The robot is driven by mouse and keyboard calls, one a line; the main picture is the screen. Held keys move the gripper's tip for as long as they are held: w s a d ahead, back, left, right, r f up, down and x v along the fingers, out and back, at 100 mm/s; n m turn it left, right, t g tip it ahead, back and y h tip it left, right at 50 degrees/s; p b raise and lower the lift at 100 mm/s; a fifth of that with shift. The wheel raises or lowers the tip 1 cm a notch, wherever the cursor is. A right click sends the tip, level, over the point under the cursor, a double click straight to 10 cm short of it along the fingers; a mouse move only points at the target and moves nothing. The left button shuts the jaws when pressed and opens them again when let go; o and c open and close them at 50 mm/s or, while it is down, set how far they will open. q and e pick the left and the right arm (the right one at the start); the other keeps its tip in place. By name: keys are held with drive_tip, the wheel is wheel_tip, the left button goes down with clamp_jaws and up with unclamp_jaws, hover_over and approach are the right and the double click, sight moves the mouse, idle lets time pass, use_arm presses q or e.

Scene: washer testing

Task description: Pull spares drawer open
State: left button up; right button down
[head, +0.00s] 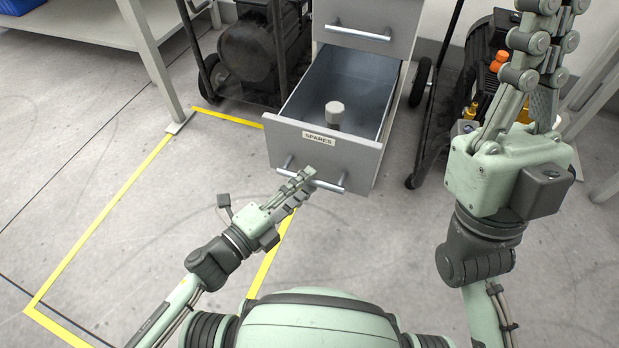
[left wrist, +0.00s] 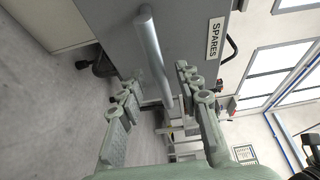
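The grey spares drawer (head: 345,150) is pulled well out of its cabinet in the head view, with a "SPARES" label (head: 319,138) on its front. A grey faceted part (head: 335,113) stands inside it. My left gripper (head: 303,177) is at the drawer's bar handle (head: 328,185). In the left wrist view, the handle (left wrist: 155,55) runs between the two spread fingers (left wrist: 158,90), and a gap shows beside the bar. My right gripper (head: 558,12) is raised at the upper right, away from the drawer. Its tips are near the frame's top edge and their opening is unclear.
Another closed drawer (head: 370,22) with a bar handle is above the open one. Dark wheeled machines (head: 262,50) stand on both sides of the cabinet. A table leg (head: 150,55) is at the left. The floor (head: 120,130) with yellow tape is clear in front.

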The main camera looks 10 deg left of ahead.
use_arm(q)
drive_tip(key=v, duration=0.5)
drive_tip(key=shift+s+a, duration=0.2)
drive_tip(key=shift+a, duration=0.05)
